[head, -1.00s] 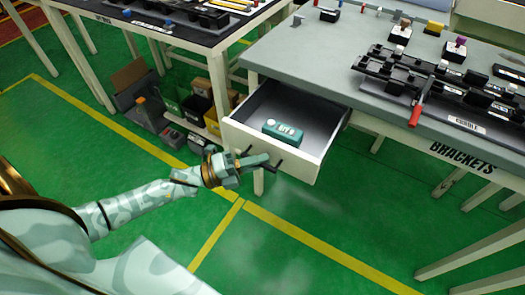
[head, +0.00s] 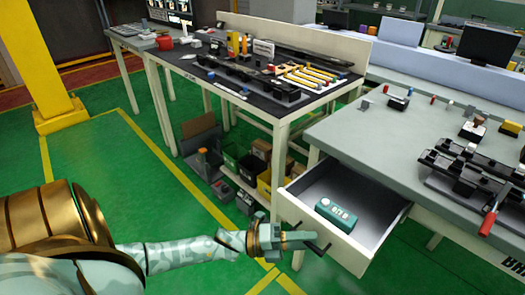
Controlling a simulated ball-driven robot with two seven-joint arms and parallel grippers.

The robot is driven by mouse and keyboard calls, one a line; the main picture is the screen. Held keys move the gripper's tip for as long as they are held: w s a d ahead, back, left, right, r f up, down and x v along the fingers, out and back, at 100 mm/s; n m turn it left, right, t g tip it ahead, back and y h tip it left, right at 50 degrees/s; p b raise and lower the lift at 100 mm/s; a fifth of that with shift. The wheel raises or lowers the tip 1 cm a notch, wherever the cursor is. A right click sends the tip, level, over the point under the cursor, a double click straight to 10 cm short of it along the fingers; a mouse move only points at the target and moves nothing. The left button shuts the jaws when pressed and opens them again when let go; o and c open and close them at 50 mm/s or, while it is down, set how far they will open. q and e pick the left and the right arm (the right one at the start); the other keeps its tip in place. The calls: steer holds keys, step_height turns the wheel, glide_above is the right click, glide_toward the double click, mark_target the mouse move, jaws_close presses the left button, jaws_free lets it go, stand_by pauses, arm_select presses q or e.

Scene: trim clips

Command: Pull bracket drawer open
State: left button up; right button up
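The bracket drawer (head: 330,238) is a pale drawer with a dark inside, under the grey table on the right. It stands pulled well out, and a green box with light buttons (head: 336,213) lies in it. Its dark bar handle (head: 323,249) is on the front panel. My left gripper (head: 306,238) is at this handle, its fingers close together over the middle of the bar. It looks shut on the handle, though the fingers hide part of it. My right gripper is not in view.
The grey table (head: 370,130) carries clips and a black fixture with a red handle (head: 488,222). A darker workbench (head: 300,105) stands behind, with bins (head: 238,160) beneath. A yellow post (head: 45,60) is at left. Green floor around my arm is clear.

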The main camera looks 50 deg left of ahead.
arm_select(q)
steer(key=v, duration=1.6)
steer(key=shift+p, duration=0.3)
steer(key=shift+f, duration=0.1)
